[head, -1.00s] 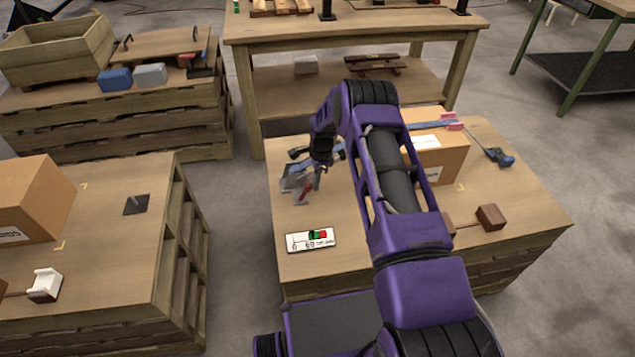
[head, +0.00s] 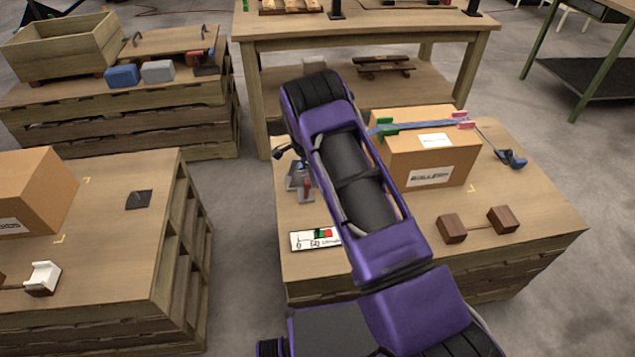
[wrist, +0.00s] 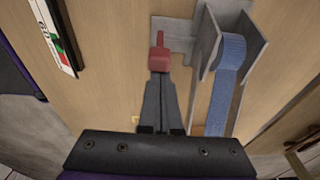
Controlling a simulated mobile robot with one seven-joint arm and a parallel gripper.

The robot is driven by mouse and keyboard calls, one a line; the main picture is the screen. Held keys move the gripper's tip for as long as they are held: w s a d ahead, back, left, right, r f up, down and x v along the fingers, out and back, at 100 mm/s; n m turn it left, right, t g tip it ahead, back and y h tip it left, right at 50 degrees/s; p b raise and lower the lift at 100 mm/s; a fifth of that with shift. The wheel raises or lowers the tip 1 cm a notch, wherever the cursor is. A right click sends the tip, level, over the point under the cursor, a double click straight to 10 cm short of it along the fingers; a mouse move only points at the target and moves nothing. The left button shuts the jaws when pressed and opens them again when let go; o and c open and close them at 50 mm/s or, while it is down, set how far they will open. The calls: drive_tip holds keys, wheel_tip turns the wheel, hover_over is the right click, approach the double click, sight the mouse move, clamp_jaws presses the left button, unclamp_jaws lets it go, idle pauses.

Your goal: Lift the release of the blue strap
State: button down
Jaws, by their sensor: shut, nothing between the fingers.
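In the wrist view a grey metal bracket (wrist: 205,45) stands on the wooden top, with the blue strap (wrist: 231,52) running through it. A red block (wrist: 159,60) on a thin pin, looking like the strap's release, sits left of the bracket. My gripper (wrist: 161,80) is shut and empty, its tips right at the red block; I cannot tell whether they touch. In the head view the bracket (head: 293,178) and red release (head: 306,187) show left of my arm, which hides my fingers. The blue strap also shows across the carton (head: 421,125).
The carton (head: 420,160) stands on the pallet table (head: 385,250). A white card with red and green marks (head: 314,240) lies near its front left. Brown blocks (head: 453,229) and a blue-handled tool (head: 512,159) lie to the right. Another pallet table (head: 110,220) stands left, across a gap.

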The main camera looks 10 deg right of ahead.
sight(307, 181)
drive_tip(key=shift+a+f+h, duration=0.1)
drive_tip(key=shift+a+h, duration=0.4)
drive_tip(key=shift+a, duration=0.05)
drive_tip(key=shift+a+h+b, duration=0.4)
drive_tip(key=shift+a+h, duration=0.05)
drive_tip(key=shift+h, duration=0.75)
drive_tip(key=shift+a+r+h, duration=0.25)
drive_tip(key=shift+a+h, duration=0.3)
drive_tip(key=shift+h, duration=0.05)
drive_tip(key=shift+d, duration=0.1)
drive_tip(key=shift+r, duration=0.1)
drive_tip(key=shift+r, duration=0.75)
